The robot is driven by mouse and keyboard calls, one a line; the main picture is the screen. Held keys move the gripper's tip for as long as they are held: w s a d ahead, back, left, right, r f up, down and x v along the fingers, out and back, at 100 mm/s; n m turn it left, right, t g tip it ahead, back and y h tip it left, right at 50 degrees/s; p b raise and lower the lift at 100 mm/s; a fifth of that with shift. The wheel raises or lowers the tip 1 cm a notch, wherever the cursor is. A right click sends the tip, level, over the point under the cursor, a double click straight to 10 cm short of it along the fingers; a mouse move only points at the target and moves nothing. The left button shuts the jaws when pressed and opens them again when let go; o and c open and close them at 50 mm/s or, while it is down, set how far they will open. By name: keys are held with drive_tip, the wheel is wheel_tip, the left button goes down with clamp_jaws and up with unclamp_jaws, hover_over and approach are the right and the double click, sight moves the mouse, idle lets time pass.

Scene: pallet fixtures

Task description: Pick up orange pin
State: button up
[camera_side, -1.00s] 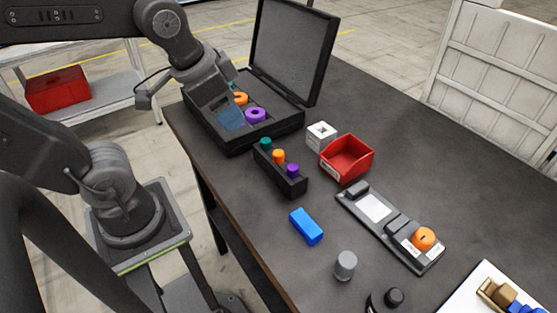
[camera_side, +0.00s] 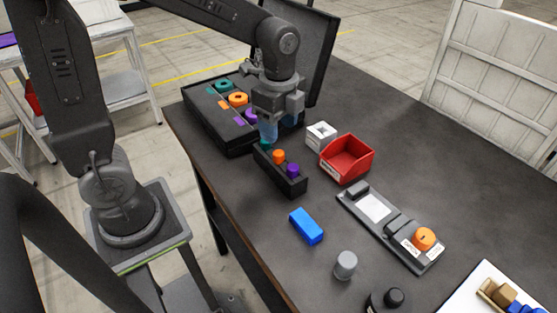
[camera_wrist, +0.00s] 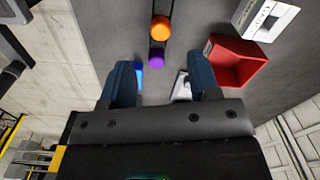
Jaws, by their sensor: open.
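The orange pin (camera_side: 279,157) stands upright in the middle of a black holder (camera_side: 284,180), between a teal pin (camera_side: 265,146) and a purple pin (camera_side: 293,170). In the wrist view the orange pin (camera_wrist: 160,28) is at the top centre, with the purple pin (camera_wrist: 156,58) just below it. My gripper (camera_side: 283,131) is above the holder's far end, near the teal pin, which it partly hides. In the wrist view its two blue fingers (camera_wrist: 165,82) are spread apart with nothing held between them.
A black open case (camera_side: 228,141) with coloured rings stands behind. A red bin (camera_side: 347,158) and a white box (camera_side: 321,135) stand right of the holder. A blue block (camera_side: 306,226), a grey cylinder (camera_side: 345,265) and a grey fixture with an orange ring (camera_side: 424,238) are nearer.

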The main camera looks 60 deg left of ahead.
sight(279, 153)
wheel_tip(279, 153, down, 7)
drive_tip(key=shift+f, duration=0.2)
idle(0.3)
drive_tip(key=c, duration=1)
drive_tip(key=shift+r, duration=0.1)
